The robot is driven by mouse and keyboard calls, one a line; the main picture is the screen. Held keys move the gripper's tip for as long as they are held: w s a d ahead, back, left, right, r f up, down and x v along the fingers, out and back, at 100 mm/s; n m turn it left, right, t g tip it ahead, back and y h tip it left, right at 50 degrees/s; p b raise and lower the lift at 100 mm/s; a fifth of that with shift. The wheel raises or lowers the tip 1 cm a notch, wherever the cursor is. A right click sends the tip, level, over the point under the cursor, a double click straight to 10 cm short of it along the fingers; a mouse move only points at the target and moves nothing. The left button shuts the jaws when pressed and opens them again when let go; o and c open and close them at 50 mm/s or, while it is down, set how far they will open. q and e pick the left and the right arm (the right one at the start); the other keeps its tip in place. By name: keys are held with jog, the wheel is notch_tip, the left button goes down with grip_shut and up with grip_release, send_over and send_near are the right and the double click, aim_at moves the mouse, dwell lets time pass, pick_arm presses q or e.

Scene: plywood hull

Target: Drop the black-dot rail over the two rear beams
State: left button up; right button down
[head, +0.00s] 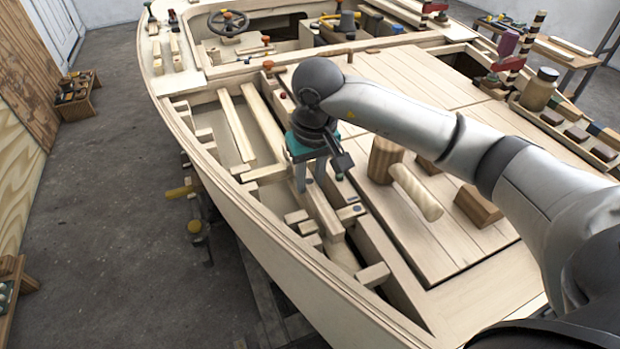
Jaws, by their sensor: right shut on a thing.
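My right gripper (310,176) reaches down into the open left side of the hull, its fingers shut on a pale wooden rail (326,216). The rail runs lengthwise, its near end toward the bottom of the picture. Its black dot cannot be made out. A short cross beam (265,173) lies to the left of the gripper, and another beam end (350,212) with a dark dot shows right of the rail. A nearer beam stub (373,274) lies below it. Whether the rail touches the beams cannot be told. My left gripper is not in view.
Two long slats (237,124) lie farther forward in the same bay. A mallet (384,160) and wooden blocks (477,205) stand on the deck panels right of the gripper. The hull rim (222,180) bounds the bay on the left.

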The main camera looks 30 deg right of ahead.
jog(key=shift+f+b, duration=0.9)
jog(key=shift+f, duration=0.05)
dwell(0.4)
jog(key=c, duration=0.6)
grip_release()
jog(key=r+p, duration=0.1)
jog(key=r, duration=0.4)
jog(key=s+r+p, duration=0.1)
jog(key=r+p, duration=0.1)
jog(key=r, duration=0.3)
jog(key=r+p, duration=0.1)
jog(key=r, duration=0.4)
jog(key=shift+s+r+p, duration=0.1)
jog(key=shift+s+p, duration=0.2)
jog(key=shift+s, duration=0.1)
jog(key=shift+a, duration=0.1)
